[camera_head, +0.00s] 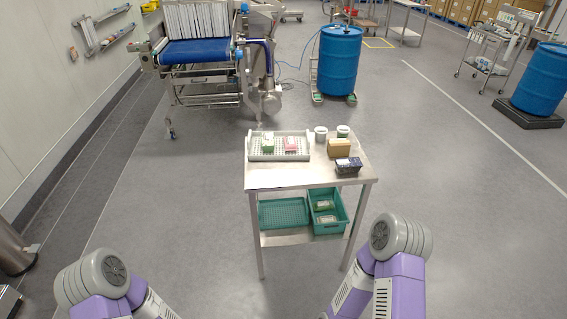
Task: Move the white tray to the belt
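The white tray (252,153) sits on the left part of a steel table's top, ahead of me. It holds a green item (267,144) and a pink-red item (291,144). The blue belt (196,51) belongs to a conveyor machine beyond the table, at the upper left. White strips hang over the belt's far end. My two purple and grey arms show at the bottom left and bottom right, well short of the table. Neither gripper is in the picture.
On the steel table (290,179) stand two white cups (320,134), a brown box (339,148) and a dark box (348,166). Green crates (328,222) are on its lower shelf. Blue drums (340,60) stand behind and right. Grey floor is open around the table.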

